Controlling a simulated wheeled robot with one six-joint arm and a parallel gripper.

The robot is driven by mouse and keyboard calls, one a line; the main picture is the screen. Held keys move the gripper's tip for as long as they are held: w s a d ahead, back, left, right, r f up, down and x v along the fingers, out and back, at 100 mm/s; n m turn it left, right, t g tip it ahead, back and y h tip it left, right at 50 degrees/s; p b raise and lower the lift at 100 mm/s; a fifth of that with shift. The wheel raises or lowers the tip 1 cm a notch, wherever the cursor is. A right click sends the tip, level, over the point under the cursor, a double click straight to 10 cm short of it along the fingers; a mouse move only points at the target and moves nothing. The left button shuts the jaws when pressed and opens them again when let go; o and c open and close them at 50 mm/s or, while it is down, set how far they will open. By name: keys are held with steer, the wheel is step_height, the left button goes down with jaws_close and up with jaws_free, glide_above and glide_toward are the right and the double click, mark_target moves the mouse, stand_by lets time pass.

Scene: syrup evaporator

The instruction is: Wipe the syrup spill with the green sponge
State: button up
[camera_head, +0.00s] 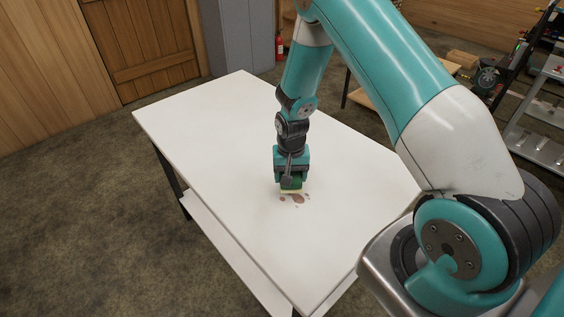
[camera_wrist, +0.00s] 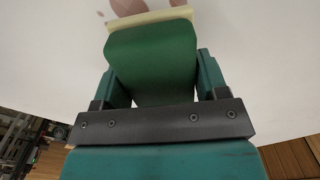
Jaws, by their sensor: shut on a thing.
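The green sponge (camera_head: 291,183) is held in my gripper (camera_head: 290,180) over the middle of the white table. In the wrist view the sponge (camera_wrist: 152,62) fills the space between the two fingers, with a pale yellow layer at its far edge. The syrup spill (camera_head: 297,198) is a group of reddish-brown blotches on the tabletop, just in front of the sponge. Part of the spill (camera_wrist: 130,6) shows beyond the sponge in the wrist view. The sponge is at or close to the surface; I cannot tell whether it touches. It may hide some of the spill.
The white table (camera_head: 215,135) is otherwise bare, with a lower shelf (camera_head: 225,245) beneath. A red fire extinguisher (camera_head: 279,47) stands by the wall behind. A wooden door (camera_head: 150,45) is at the back left. Shelving and a wooden bench are at the back right.

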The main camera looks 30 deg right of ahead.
steer(key=shift+r+p, duration=1.45)
steer(key=shift+r, duration=0.95)
